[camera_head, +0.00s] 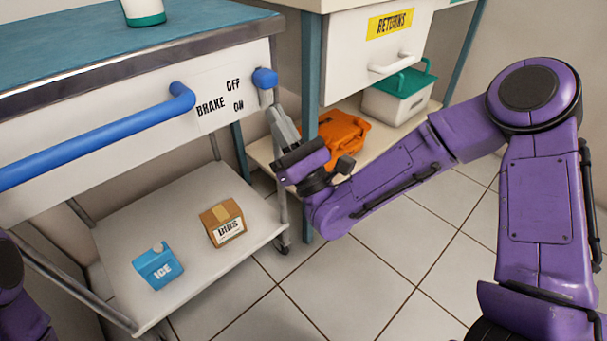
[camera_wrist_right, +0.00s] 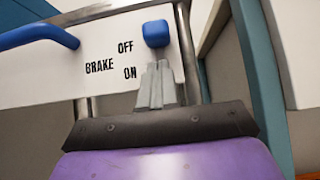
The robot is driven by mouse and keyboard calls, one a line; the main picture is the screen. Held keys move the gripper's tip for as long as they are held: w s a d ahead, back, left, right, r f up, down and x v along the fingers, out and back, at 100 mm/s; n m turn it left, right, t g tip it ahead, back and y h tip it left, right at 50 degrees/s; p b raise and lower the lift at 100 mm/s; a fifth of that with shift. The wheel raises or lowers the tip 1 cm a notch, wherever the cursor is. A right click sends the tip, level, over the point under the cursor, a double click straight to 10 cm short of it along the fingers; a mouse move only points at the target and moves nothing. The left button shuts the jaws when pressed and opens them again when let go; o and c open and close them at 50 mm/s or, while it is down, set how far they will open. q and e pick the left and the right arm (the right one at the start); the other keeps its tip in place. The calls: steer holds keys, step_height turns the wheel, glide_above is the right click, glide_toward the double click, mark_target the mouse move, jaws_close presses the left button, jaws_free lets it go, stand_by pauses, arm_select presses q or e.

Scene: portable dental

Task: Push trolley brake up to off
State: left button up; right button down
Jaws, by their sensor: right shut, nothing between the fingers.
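The trolley (camera_head: 120,95) stands at the left with a blue push handle (camera_head: 110,130) along its white front. At its right end is a panel (camera_head: 222,102) marked BRAKE, with OFF above and ON below. The blue brake knob (camera_head: 265,78) sits at the height of the OFF label; it also shows in the right wrist view (camera_wrist_right: 156,33). My right gripper (camera_head: 272,112) is shut and empty, its fingertips just below the knob. In the right wrist view its fingertips (camera_wrist_right: 158,66) are near the knob's underside, with a small gap visible. My left gripper is not in view.
The trolley's lower shelf (camera_head: 200,270) holds a blue ICE box (camera_head: 158,267) and a brown BIBS box (camera_head: 223,222). At the right are a RETURNS drawer (camera_head: 350,50), an orange case (camera_head: 342,132) and a green-lidded bin (camera_head: 398,98). A teal table leg (camera_head: 308,190) stands close to my right gripper.

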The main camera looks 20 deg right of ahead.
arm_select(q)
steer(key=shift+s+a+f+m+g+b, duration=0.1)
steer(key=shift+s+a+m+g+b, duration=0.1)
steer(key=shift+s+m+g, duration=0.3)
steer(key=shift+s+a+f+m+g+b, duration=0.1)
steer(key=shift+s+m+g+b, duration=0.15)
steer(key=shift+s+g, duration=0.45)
arm_select(e)
steer(key=v, duration=1)
steer(key=shift+f, duration=0.55)
